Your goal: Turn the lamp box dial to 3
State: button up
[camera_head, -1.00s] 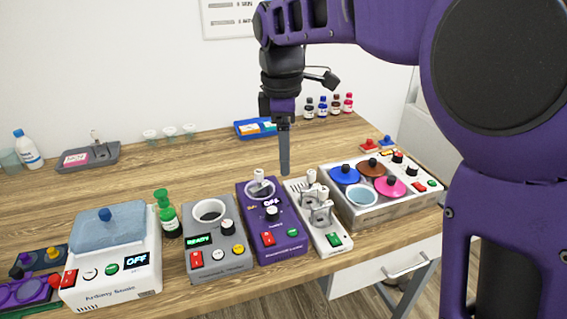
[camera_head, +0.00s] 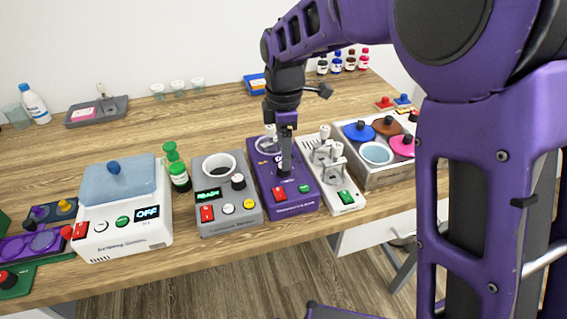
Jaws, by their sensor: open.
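A purple box (camera_head: 264,180) stands among the devices near the table's front edge. It has a round window on top, a red switch (camera_head: 279,195) and a green button (camera_head: 304,189). Its lettering is too small to read, so I cannot confirm that it is the lamp box. My gripper (camera_head: 285,170) points straight down over the box's front, with its tips at the place of the black dial. The gripper covers most of the dial and the display, so the dial's setting is hidden. The gripper is open; I cannot tell whether the fingers touch the dial.
A grey device (camera_head: 230,215) with a lit display stands close on the left. A narrow white device (camera_head: 337,185) with upright white parts stands close on the right. A tray box (camera_head: 383,178) with coloured lids is beyond it. The table behind is mostly clear.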

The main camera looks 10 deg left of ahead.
jog(key=shift+f, duration=1.95)
grip_shut()
